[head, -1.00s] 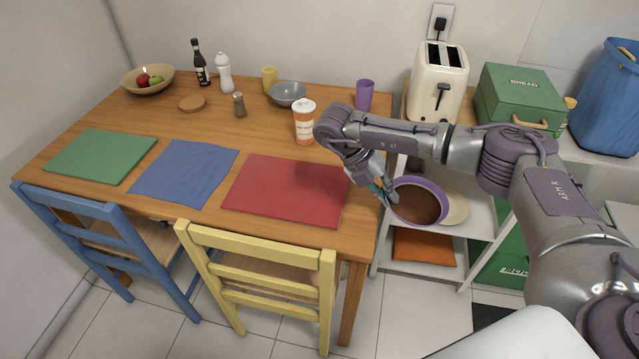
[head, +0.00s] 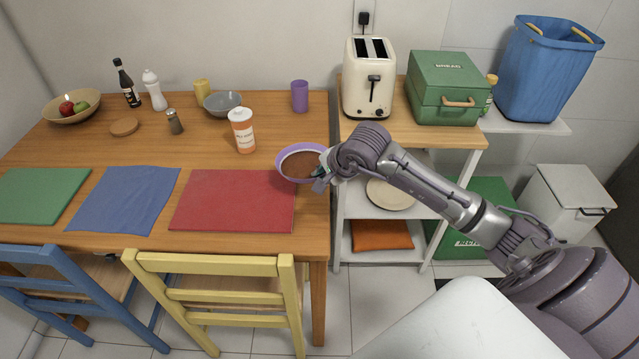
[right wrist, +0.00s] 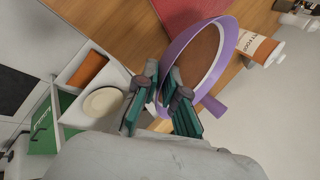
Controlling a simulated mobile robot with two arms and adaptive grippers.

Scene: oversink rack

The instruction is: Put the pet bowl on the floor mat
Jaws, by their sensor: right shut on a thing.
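The pet bowl (head: 301,165) is purple with brown contents. In the head view it is at the table's right edge, beside the red mat; I cannot tell if it touches the table. My right gripper (head: 322,176) is shut on its near right rim. In the right wrist view the fingers (right wrist: 166,95) are at the rim of the tilted-looking bowl (right wrist: 205,50). No floor mat is clearly visible; a dark patch (right wrist: 20,75) at the left of the wrist view may be one. My left gripper is out of view.
The wooden table (head: 215,150) holds red (head: 235,200), blue (head: 125,198) and green (head: 40,195) mats and an orange-and-white canister (head: 242,131). A yellow chair (head: 210,266) stands in front. The shelf unit (head: 410,128) at right bears a toaster (head: 369,80) and green bread box (head: 445,90).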

